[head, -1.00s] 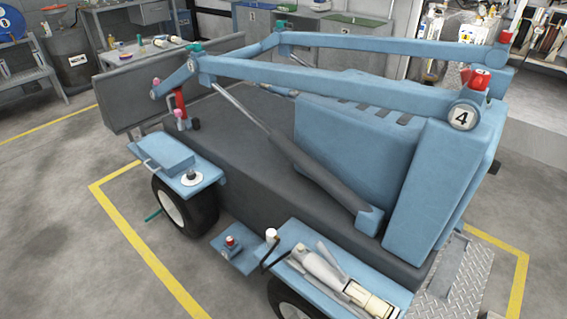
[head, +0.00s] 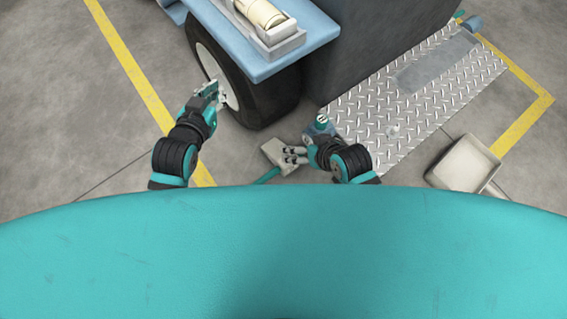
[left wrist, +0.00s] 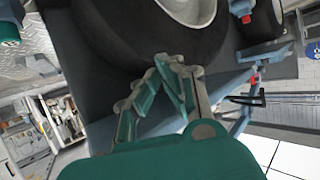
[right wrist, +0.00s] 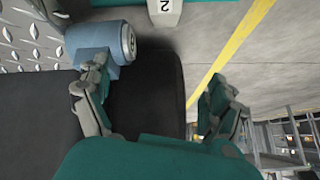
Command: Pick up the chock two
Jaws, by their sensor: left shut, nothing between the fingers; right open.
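Chock two is a pale grey block (head: 274,153) on the floor near the tyre in the head view, with a teal rod at its lower side. In the right wrist view part of the block marked 2 (right wrist: 165,10) shows at the top edge, beyond the fingers; the rest is cut off. My right gripper (head: 295,155) is open right beside the chock; its spread fingers also show in the right wrist view (right wrist: 155,85). Contact cannot be told. My left gripper (head: 216,93) is shut and empty beside the wheel; its fingertips meet in the left wrist view (left wrist: 170,62).
The black tyre (head: 262,100) stands under a blue fender (head: 300,50). A diamond-plate step (head: 410,105) lies right of my right gripper. A blue cylinder (right wrist: 100,42) is close to one right finger. A beige pan (head: 465,165) stands farther right. Floor on the left is clear.

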